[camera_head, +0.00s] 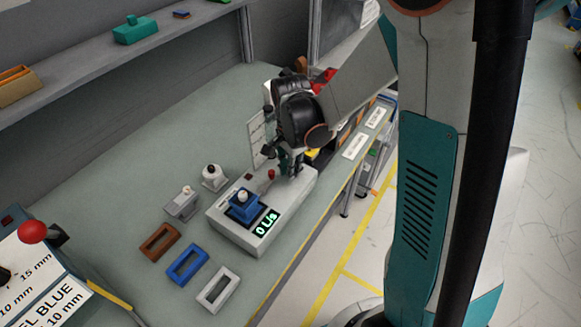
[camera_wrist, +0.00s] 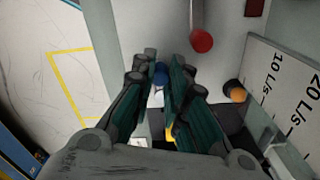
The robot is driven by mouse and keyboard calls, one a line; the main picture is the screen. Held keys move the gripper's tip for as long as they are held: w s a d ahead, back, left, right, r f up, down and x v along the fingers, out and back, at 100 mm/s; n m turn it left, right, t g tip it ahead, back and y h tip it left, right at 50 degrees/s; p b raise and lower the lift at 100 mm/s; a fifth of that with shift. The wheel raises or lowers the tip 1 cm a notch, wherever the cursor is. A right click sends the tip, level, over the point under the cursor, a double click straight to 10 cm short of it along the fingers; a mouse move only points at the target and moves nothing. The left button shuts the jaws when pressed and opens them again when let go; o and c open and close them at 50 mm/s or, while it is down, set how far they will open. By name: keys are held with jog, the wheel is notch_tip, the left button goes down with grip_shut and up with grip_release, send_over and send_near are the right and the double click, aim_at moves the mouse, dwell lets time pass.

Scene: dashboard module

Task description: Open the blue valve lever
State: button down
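The valve module (camera_head: 222,226) is a light grey box on the bench with a green display reading 0 L/s. My gripper (camera_head: 290,166) is lowered over the module's far right end in the head view. In the wrist view, the round blue knob of the lever (camera_wrist: 160,72) shows between the fingertips of my gripper (camera_wrist: 161,66). The fingers stand close on both sides of it; I cannot tell whether they press on it. The rest of the blue lever is hidden. A red-knobbed lever (camera_wrist: 202,40) stands beside the fingers, apart from them.
An orange knob (camera_wrist: 237,91) and a panel marked 10 L/s and 20 L/s (camera_wrist: 290,85) lie right of the fingers in the wrist view. A blue block (camera_head: 244,207) sits on the module. Brown (camera_head: 159,243), blue (camera_head: 188,264) and white (camera_head: 218,290) frames lie in front.

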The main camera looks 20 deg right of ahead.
dwell(0.3)
jog(key=n, duration=0.2)
jog(key=s+d+n+b, duration=0.1)
jog(key=n, duration=0.1)
jog(key=shift+d+n, duration=0.15)
jog(key=shift+n, duration=0.25)
jog(key=n, duration=0.1)
jog(key=d+n, duration=0.1)
jog(key=n, duration=0.1)
jog(key=n+b, duration=0.1)
jog(key=shift+s+d, duration=0.3)
jog(key=shift+s, duration=0.05)
jog(key=n, duration=0.1)
jog(key=d+n, duration=0.1)
jog(key=n, duration=0.1)
jog(key=n+b, duration=0.1)
jog(key=shift+d+n, duration=0.3)
jog(key=shift+n, duration=0.1)
jog(key=shift+w+d+n, duration=0.2)
jog(key=shift+d+n, duration=0.15)
jog(key=shift+n, duration=0.75)
jog(key=shift+w+d+n, duration=0.2)
jog(key=shift+d+n, duration=0.15)
jog(key=shift+n, duration=0.75)
jog(key=c, duration=1.5)
grip_release()
jog(key=shift+c, duration=0.2)
